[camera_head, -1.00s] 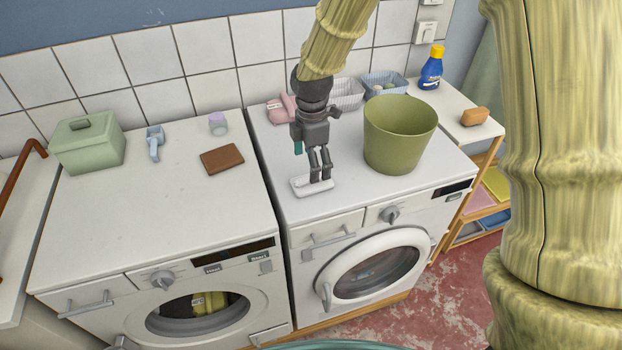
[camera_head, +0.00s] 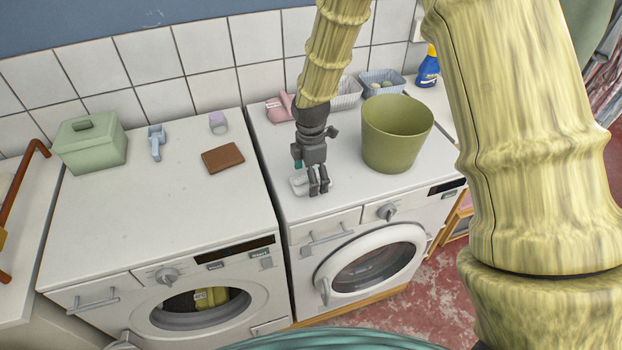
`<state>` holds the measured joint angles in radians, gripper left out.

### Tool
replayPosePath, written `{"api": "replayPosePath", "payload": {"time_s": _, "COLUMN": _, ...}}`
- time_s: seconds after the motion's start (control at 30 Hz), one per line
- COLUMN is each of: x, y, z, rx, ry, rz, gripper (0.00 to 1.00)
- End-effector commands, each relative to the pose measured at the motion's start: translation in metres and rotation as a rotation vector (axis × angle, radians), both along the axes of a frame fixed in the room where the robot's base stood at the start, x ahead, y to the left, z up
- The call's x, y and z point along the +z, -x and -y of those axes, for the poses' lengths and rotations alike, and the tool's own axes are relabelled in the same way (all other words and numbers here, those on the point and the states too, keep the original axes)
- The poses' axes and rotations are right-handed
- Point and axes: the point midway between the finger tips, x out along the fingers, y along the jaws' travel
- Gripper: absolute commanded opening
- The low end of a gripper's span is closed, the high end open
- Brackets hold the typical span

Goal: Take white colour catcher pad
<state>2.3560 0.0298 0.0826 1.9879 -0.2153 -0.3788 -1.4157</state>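The white pad (camera_head: 299,185) is on top of the right-hand washing machine (camera_head: 350,192), near its front left part. My gripper (camera_head: 319,192) points down right at the pad and covers its right part. The gripper's two dark fingers are close together. I cannot tell whether they grip the pad or only stand in front of it, nor whether the pad touches the machine top.
A green bucket (camera_head: 396,140) stands close to the right of my gripper. Behind are a pink item (camera_head: 279,108), baskets (camera_head: 383,82) and a blue bottle (camera_head: 428,68). The left machine top (camera_head: 130,215) holds a green box (camera_head: 91,143), a blue-grey item (camera_head: 156,141) and a brown wallet (camera_head: 223,158).

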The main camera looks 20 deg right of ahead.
Motion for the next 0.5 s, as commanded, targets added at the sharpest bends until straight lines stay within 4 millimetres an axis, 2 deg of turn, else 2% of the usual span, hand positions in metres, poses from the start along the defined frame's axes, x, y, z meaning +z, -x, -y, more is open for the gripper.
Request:
{"api": "replayPosePath", "payload": {"time_s": 0.2, "x": -0.0004, "y": 0.0000, "z": 0.0000, "rx": 0.000, "ry": 0.000, "rz": 0.000, "gripper": 0.86}}
{"api": "replayPosePath", "payload": {"time_s": 0.43, "x": -0.0003, "y": 0.0001, "z": 0.0000, "rx": 0.000, "ry": 0.000, "rz": 0.000, "gripper": 0.44}}
{"api": "replayPosePath", "payload": {"time_s": 0.5, "x": -0.0003, "y": 0.0001, "z": 0.0000, "rx": 0.000, "ry": 0.000, "rz": 0.000, "gripper": 0.42}}
